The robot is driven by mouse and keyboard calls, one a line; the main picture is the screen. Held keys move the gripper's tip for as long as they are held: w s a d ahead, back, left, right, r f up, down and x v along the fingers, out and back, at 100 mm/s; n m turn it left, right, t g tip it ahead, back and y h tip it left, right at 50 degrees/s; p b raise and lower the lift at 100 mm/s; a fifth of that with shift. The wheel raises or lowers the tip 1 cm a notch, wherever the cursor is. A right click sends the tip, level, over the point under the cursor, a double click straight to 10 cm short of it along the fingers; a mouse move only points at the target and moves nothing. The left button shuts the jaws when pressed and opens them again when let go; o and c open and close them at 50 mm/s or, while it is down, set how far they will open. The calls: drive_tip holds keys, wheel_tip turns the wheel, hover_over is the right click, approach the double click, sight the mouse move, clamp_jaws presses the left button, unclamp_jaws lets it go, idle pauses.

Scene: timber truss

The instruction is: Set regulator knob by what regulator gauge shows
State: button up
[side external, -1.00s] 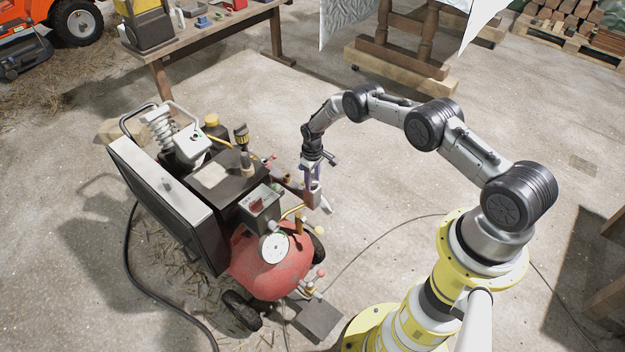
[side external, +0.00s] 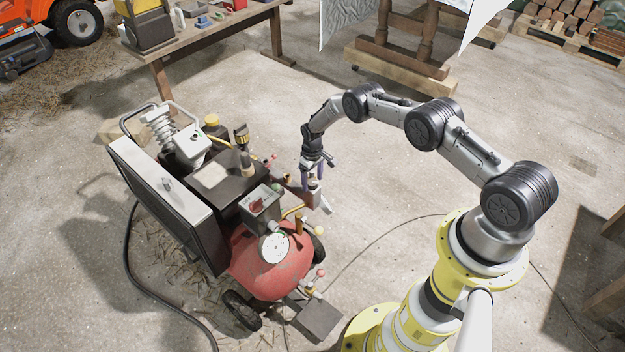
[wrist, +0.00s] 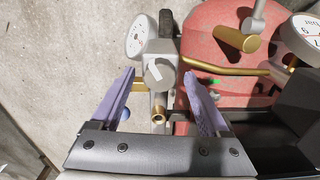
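The regulator is a grey block beside the red tank. Its knob looks like the pale grey piece (wrist: 158,71) between my fingers in the wrist view. The regulator gauge (wrist: 139,36) is a round white dial just beyond the knob; its needle and marks are too small to read. In the side view the gauge (side external: 327,205) shows nearly edge-on. My gripper (wrist: 158,80) is open, with one purple finger on each side of the knob and a gap on both sides. It also shows in the side view (side external: 313,180), pointing down at the regulator.
The red tank (side external: 268,265) carries a larger white gauge (side external: 274,247) and brass pipework (wrist: 238,38) close to my right finger. Concrete floor (side external: 390,180) is free on the picture's right of the compressor.

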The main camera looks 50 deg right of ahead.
drive_tip(key=shift+r, duration=0.1)
wheel_tip(320, 180, up, 14)
idle(0.7)
